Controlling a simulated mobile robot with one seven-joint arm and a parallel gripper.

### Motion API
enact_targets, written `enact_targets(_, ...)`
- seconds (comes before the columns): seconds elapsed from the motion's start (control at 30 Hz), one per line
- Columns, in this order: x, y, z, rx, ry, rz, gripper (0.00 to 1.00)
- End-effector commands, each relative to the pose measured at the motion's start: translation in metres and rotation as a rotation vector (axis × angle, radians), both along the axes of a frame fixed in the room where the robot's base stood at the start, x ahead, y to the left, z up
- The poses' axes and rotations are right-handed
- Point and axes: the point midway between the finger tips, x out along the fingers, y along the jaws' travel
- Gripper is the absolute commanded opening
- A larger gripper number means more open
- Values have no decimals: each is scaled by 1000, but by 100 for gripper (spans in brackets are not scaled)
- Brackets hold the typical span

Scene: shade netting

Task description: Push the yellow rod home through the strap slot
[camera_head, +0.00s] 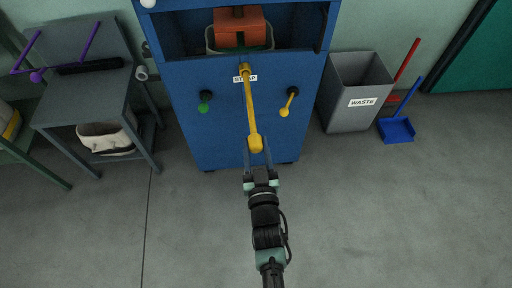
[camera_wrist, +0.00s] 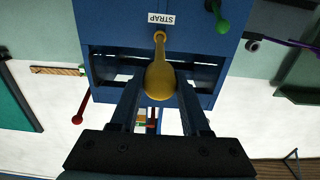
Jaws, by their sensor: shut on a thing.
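The yellow rod (camera_head: 250,105) sticks out from the front of the blue cabinet (camera_head: 185,130), with its thin end at a yellow fitting (camera_head: 244,69) by the STRAP label (camera_head: 245,78). Its thick rounded knob points toward me. My gripper (camera_head: 257,148) is shut on that knob, one finger on each side. In the wrist view the rod (camera_wrist: 160,75) lies between the two fingers (camera_wrist: 160,95), its thin end close under the STRAP label (camera_wrist: 174,18). The slot itself is too small to make out, and how deep the rod sits in it cannot be told.
A green knob (camera_head: 204,105) and a short yellow handle (camera_head: 287,105) stick out either side of the rod. An orange block (camera_head: 241,27) sits in the cabinet's upper opening. A grey waste bin (camera_head: 352,112) stands right, a grey table (camera_head: 85,95) left. The front floor is clear.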

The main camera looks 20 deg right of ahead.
Motion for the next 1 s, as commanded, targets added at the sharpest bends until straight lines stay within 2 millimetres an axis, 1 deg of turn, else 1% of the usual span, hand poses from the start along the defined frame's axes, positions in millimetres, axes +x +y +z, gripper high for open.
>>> enact_targets(1.0, 7, -2, 1, -1, -3, 0, 0)
